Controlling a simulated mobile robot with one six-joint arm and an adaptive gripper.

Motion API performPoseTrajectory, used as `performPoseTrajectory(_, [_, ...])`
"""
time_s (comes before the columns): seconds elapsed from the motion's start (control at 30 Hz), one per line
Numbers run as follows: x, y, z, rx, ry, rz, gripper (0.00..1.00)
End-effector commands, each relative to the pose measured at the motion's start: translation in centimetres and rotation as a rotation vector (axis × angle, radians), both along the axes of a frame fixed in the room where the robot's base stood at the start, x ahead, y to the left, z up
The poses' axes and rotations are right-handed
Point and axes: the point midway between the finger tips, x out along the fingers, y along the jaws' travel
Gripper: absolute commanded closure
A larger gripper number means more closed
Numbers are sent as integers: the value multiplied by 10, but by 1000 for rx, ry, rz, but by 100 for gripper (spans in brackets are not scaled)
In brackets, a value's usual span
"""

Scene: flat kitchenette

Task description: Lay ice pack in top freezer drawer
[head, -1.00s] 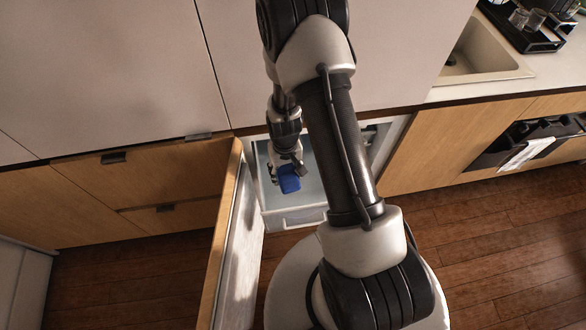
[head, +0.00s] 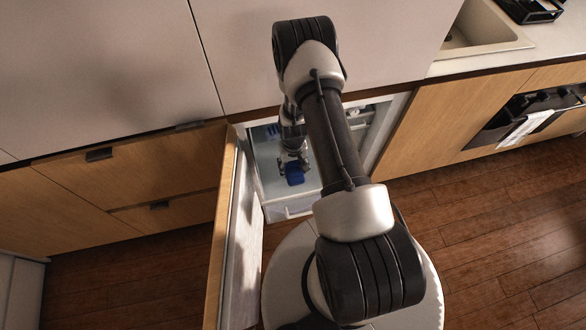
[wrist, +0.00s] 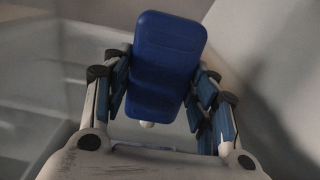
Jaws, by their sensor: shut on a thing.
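The blue ice pack (head: 294,178) is held in my gripper (head: 294,165) above the pulled-out freezer drawer (head: 290,207). In the wrist view the ice pack (wrist: 168,62) stands between the two blue-padded fingers of my gripper (wrist: 160,100), which are shut on its sides. The drawer is white and translucent, and its front wall shows below the ice pack. My arm hides part of the drawer's right side. I cannot tell whether the ice pack touches the drawer floor.
The freezer door (head: 228,240) stands open on the left, close to the drawer. Wooden cabinets flank the opening, and a sink (head: 485,35) is at the upper right.

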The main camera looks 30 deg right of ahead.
Motion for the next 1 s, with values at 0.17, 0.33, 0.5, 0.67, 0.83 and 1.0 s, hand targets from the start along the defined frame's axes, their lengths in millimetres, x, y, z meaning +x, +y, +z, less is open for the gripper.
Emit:
performPoseTrajectory(0.17, [1,0,-9,-1,-3,0,85])
performPoseTrajectory(0.33, [1,0,-9,-1,-2,0,85])
performPoseTrajectory(0.5, [0,0,-12,0,-1,0,43])
performPoseTrajectory(0.67, [0,0,-12,0,-1,0,32])
performPoseTrajectory(0.83, [0,0,-12,0,-1,0,27])
performPoseTrajectory(1.0, [0,0,-12,0,-1,0,27])
